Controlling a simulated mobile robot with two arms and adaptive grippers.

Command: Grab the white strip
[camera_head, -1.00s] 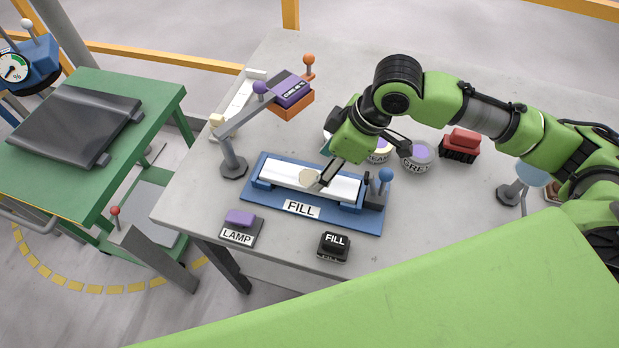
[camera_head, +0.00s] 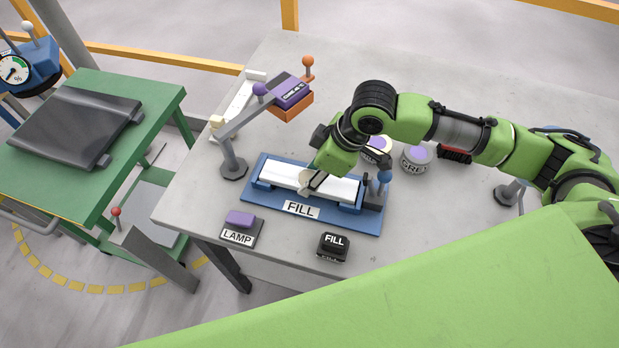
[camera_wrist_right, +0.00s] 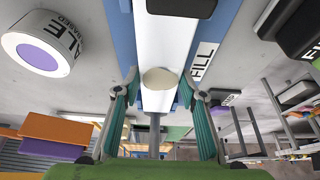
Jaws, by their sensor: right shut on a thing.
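The long white strip (camera_head: 278,173) lies in a blue fixture (camera_head: 345,224) labelled FILL, on the grey slab table. A cream oval patch sits near the strip's middle; it shows in the wrist view (camera_wrist_right: 160,77). My right gripper (camera_head: 310,188) is down at the strip's middle, beside the patch. In the wrist view its teal fingers (camera_wrist_right: 158,95) stand on both long sides of the white strip (camera_wrist_right: 165,38), shut on it. The strip still lies level in the fixture. My left gripper is out of view.
A purple LAMP button (camera_head: 241,219) and a black FILL button (camera_head: 334,245) stand along the front edge. A lamp arm with a purple head (camera_head: 291,92) is behind left. Round pots (camera_head: 415,158) stand behind right. A green table (camera_head: 92,175) is to the left.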

